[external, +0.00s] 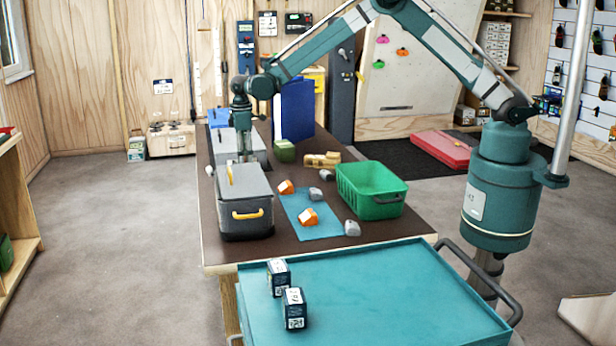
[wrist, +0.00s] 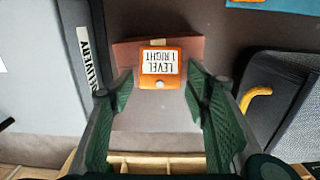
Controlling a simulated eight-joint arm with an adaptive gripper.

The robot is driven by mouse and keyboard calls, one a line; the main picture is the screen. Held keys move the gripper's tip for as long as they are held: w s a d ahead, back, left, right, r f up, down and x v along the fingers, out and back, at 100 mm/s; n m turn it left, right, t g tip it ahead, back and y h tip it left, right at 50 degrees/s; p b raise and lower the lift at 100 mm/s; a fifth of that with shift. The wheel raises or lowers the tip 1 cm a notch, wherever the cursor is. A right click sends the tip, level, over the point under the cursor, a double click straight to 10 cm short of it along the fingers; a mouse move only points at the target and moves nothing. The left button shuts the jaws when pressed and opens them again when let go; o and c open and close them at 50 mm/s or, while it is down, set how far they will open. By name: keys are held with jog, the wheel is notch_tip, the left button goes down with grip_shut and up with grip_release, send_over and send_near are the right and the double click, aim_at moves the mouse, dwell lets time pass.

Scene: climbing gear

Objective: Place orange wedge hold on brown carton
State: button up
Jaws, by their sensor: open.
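An orange wedge hold (wrist: 161,70), with a white label reading "LEVEL 1 RIGHT", rests on what looks like the brown carton (wrist: 126,54) in the wrist view. My gripper (wrist: 159,76) is open, with one green finger on each side of the hold and a visible gap to both. In the external view my gripper (external: 242,156) points down between the grey bin and the grey cooler, which hide the carton and this hold there.
The grey cooler (external: 245,195) with a yellow handle and the grey bin (external: 224,150) stand close around my gripper. The blue mat (external: 322,230), several grey holds and a green crate (external: 372,208) lie to the right. The teal cart (external: 390,290) carries two small boxes.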

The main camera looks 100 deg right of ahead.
notch_tip(320, 180, up, 12)
jog(key=shift+r, duration=0.15)
dwell(0.6)
dwell(0.3)
jog(key=s+a+r+t, duration=0.2)
jog(key=s+a+r, duration=0.7)
jog(key=a+r, duration=0.35)
jog(key=s+a+r+t, duration=0.1)
jog(key=s+a+r, duration=0.95)
jog(key=a, duration=0.25)
jog(key=s+a+r+t, duration=0.2)
jog(key=s+a, duration=0.9)
jog(key=s, duration=0.5)
jog(key=s+a+f+t, duration=0.1)
jog(key=s+a+f, duration=0.2)
jog(key=s, duration=0.4)
jog(key=s+a+f+t, duration=0.1)
jog(key=s+a+f, duration=0.2)
jog(key=s, duration=0.4)
jog(key=shift+a, duration=0.25)
